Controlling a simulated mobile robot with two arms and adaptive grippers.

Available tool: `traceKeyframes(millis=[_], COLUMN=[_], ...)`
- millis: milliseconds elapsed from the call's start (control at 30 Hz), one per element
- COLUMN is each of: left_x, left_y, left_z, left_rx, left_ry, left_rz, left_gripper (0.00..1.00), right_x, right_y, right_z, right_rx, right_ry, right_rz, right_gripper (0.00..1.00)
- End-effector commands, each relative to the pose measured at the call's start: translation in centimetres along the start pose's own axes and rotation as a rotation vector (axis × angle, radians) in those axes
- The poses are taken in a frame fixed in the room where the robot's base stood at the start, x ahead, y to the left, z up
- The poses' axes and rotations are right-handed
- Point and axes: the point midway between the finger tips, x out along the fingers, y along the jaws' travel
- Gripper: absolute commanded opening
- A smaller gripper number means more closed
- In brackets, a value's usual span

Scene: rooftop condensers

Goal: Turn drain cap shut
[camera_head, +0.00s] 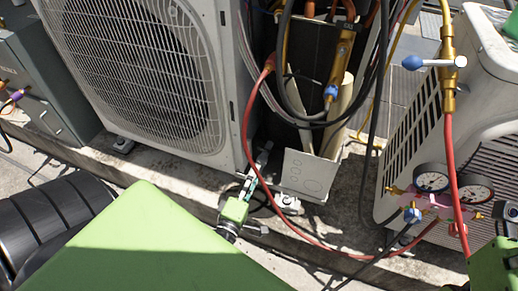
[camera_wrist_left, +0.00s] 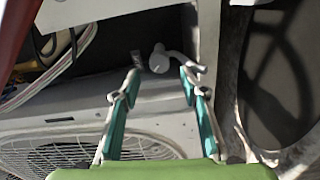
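In the left wrist view a small grey round cap (camera_wrist_left: 159,60) with a short side arm sits just beyond and between my fingertips, on or beside the condenser casing. It looks like the drain cap. My left gripper (camera_wrist_left: 160,82) is open, its two teal-padded fingers apart with nothing between the pads. In the head view my left gripper (camera_head: 262,158) is at the lower front corner of the left condenser (camera_head: 210,75). I cannot make out the cap in the head view.
An open service bay with a pale cover (camera_head: 308,172) stands right of my left gripper. A red hose (camera_head: 300,238) loops along the concrete ledge to the pressure gauges (camera_head: 432,180).

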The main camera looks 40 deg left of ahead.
Motion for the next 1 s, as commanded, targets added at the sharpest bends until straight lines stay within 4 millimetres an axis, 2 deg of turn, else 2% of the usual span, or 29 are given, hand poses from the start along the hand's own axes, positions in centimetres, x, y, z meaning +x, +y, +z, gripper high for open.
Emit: traceKeyframes(millis=[100,300,1000], left_x=[-2.4,-4.6,-5.0], left_y=[-0.1,0.0,0.0], left_z=[0.1,0.0,0.0], left_rx=[0.000,0.000,-0.001], left_ry=[-0.002,-0.001,0.000], left_rz=[-0.003,-0.001,0.000], left_gripper=[0.40,0.40,0.40], right_x=[0.0,0.0,0.0], right_y=[0.0,0.0,0.0], right_z=[0.0,0.0,0.0], right_rx=[0.000,0.000,0.000], right_ry=[0.000,0.001,0.001], right_rz=[0.000,0.001,0.001], right_gripper=[0.40,0.40,0.40])
